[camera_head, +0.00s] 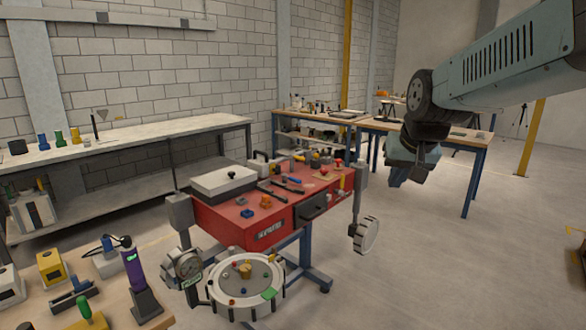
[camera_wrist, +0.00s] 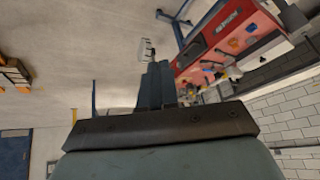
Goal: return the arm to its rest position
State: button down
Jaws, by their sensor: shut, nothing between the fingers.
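My arm (camera_head: 500,70) reaches in from the upper right of the head view, bent at a dark wheel-like joint. My gripper (camera_head: 400,178) hangs below that joint, in the air to the right of the red workbench. In the wrist view my gripper (camera_wrist: 155,85) shows with its blue-grey fingers together and nothing held between them. No object touches the gripper in either view.
The red workbench (camera_head: 265,232) carries tools and a pale box. A round tray (camera_head: 245,318) with small coloured pieces sits at its front. A wooden table (camera_head: 478,140) stands behind my arm.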

jog(key=s+d+f+n, duration=0.1)
jog(key=s+f, duration=0.1)
jog(key=s, duration=1.4)
jog(key=shift+d+g, duration=0.25)
jog(key=shift+g, duration=0.05)
jog(key=shift+w+f, duration=0.1)
